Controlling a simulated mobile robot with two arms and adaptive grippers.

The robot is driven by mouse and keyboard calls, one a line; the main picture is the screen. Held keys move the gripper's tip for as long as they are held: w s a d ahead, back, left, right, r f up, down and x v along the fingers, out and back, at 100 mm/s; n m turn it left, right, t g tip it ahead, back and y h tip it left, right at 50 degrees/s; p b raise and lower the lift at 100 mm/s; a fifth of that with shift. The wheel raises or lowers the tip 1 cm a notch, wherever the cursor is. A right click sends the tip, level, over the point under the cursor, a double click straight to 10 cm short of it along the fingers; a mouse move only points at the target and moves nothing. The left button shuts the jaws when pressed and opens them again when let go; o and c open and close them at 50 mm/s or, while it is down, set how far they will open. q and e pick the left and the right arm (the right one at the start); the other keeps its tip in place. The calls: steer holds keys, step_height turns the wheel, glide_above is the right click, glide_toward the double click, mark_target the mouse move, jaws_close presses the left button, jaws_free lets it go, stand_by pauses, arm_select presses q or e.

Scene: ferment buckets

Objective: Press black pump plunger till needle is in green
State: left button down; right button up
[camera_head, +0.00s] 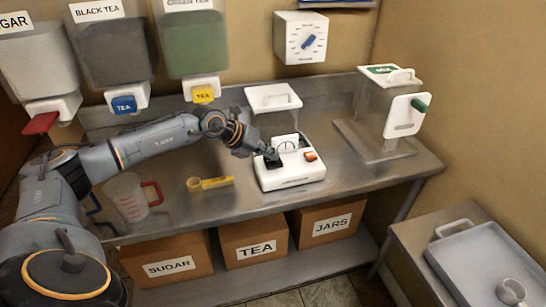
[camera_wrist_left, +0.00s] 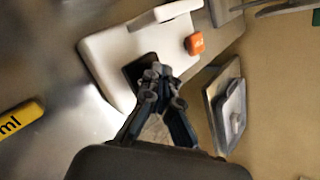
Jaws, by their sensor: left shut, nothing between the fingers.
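A white pump unit (camera_head: 292,178) sits on the steel bench, with an upright gauge panel (camera_head: 287,144) at its back and an orange button (camera_head: 310,156) on its right side. The gauge's needle and green zone are too small to read. My left gripper (camera_head: 272,157) is shut and empty over the left part of the unit. In the left wrist view the closed fingertips (camera_wrist_left: 158,72) are at the black plunger (camera_wrist_left: 134,72) on the white unit (camera_wrist_left: 110,52). They cover part of the plunger, and I cannot tell whether they touch it. My right gripper is not in view.
A clear-sided machine (camera_head: 405,115) stands at the right. Labelled tea dispensers (camera_head: 110,50) hang on the wall above my left arm.

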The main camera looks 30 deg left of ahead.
mark_target(270, 160)
arm_select(q)
steer(key=shift+s+f+b, duration=0.1)
steer(key=shift+f+b, duration=0.35)
steer(key=shift+f, duration=0.45)
steer(key=shift+r, duration=0.1)
stand_by(0.4)
steer(key=shift+r+p, duration=1.45)
steer(key=shift+r, duration=0.6)
steer(key=shift+r, duration=0.1)
steer(key=shift+r, duration=0.25)
step_height(270, 160, up, 4)
steer(key=p, duration=0.3)
steer(key=shift+r, duration=0.2)
